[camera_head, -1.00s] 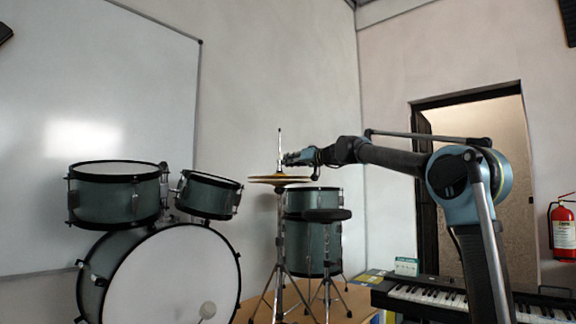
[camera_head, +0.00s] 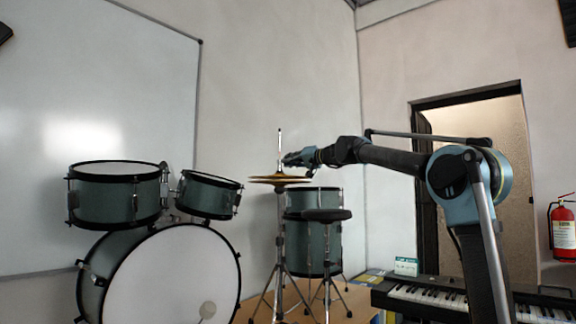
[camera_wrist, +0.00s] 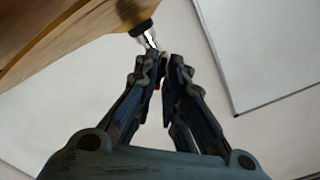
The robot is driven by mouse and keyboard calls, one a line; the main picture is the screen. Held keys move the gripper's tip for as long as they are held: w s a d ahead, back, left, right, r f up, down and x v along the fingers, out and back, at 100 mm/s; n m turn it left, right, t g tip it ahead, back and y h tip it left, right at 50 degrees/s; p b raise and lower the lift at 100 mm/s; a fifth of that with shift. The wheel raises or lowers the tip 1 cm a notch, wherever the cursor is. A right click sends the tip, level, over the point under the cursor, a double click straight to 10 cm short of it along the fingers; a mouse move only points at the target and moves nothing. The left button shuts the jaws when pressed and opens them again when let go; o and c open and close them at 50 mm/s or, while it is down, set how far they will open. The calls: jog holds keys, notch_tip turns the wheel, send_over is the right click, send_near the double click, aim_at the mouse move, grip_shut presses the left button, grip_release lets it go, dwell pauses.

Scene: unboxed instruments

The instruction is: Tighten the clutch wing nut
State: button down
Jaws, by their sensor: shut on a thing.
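The hi-hat cymbals (camera_head: 266,179) are gold-brown and sit on a chrome stand (camera_head: 281,230); their thin rod (camera_head: 280,142) rises above them. My gripper (camera_head: 286,160) is at the rod just above the cymbals. In the wrist view the cymbal (camera_wrist: 60,35) fills the upper left, and the clutch (camera_wrist: 148,36) shows as a dark and shiny metal piece beside it. My gripper (camera_wrist: 164,62) has its fingertips close together at the clutch's end, shut on a small part there. The wing nut itself is mostly hidden between the fingertips.
Teal drums (camera_head: 115,195) stand left of the stand, with a big bass drum (camera_head: 170,280) below. A floor tom (camera_head: 312,245) and a round black stool seat (camera_head: 326,215) are just right of it. A keyboard (camera_head: 430,298) lies at the lower right.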

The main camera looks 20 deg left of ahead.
dwell(0.3)
jog(key=m, duration=0.4)
jog(key=shift+m, duration=0.3)
jog(key=m, duration=0.3)
jog(key=shift+m, duration=0.4)
jog(key=c, duration=1.6)
grip_release()
jog(key=shift+c, duration=0.2)
jog(key=shift+d, duration=0.1)
jog(key=shift+v, duration=2.95)
